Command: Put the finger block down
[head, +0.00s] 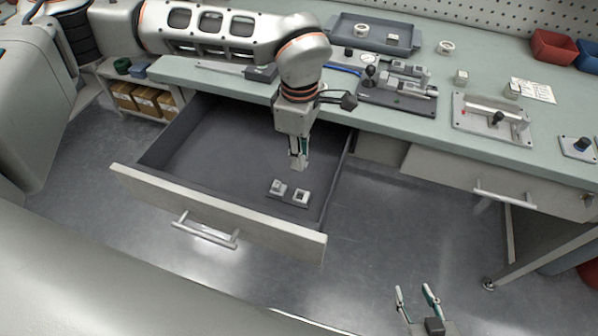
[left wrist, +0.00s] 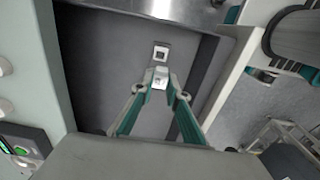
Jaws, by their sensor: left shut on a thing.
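My left gripper (head: 298,164) reaches down into the open drawer. It is shut on a small light-grey block, the finger block, which shows between the fingertips in the left wrist view (left wrist: 160,77). In the head view the fingers mostly hide it. It is held above a dark holder plate (head: 289,202) with two pale square blocks (head: 278,187) on the drawer floor (head: 215,150); whether it touches anything is unclear. In the left wrist view one of these blocks (left wrist: 160,52) shows just past the fingertips. My right gripper (head: 416,292) is open and empty, low at the front right.
The drawer front (head: 220,215) and side walls surround my left gripper. Most of the drawer floor is bare. The workbench (head: 430,130) behind carries a grey tray (head: 374,33), a clamp fixture (head: 398,95) and a metal plate with a handle (head: 492,118).

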